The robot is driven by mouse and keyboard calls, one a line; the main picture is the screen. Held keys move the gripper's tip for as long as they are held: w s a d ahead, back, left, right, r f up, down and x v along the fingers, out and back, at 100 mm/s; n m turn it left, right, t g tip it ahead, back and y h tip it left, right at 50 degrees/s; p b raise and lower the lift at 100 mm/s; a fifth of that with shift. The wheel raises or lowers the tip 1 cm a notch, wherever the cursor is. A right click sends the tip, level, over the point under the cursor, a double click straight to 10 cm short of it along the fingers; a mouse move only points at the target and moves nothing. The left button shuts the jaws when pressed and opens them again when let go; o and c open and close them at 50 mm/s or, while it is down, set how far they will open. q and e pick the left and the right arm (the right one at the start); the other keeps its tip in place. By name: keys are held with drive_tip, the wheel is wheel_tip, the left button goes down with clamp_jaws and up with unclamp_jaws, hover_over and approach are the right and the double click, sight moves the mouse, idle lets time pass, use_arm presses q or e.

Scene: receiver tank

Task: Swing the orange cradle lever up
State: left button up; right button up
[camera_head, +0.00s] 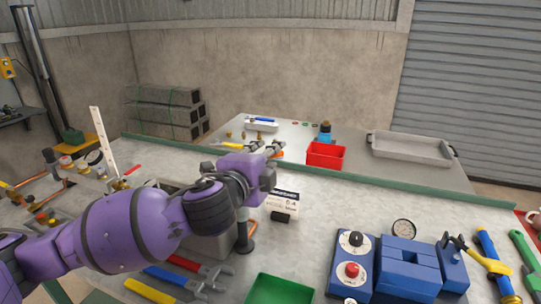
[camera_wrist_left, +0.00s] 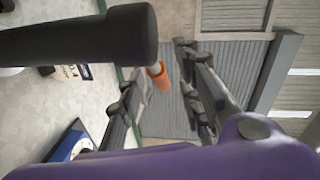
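The orange lever grip (camera_wrist_left: 158,76) shows in the left wrist view, in the gap between the two dark fingers, with a pale rod end at its top. My left gripper (camera_wrist_left: 165,95) is open around that gap; I see no finger pressed on the grip. My right gripper is not in view.
A dark cylinder (camera_wrist_left: 85,38) lies close to the left wrist camera. A white box (camera_head: 285,199), a blue control unit (camera_head: 350,262) and a green tray (camera_head: 279,289) are on the bench to the right. A red bin (camera_head: 325,155) stands on the far table.

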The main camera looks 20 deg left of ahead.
use_arm(q)
drive_tip(key=shift+w+f, duration=0.1)
drive_tip(key=shift+w, duration=0.6)
clamp_jaws()
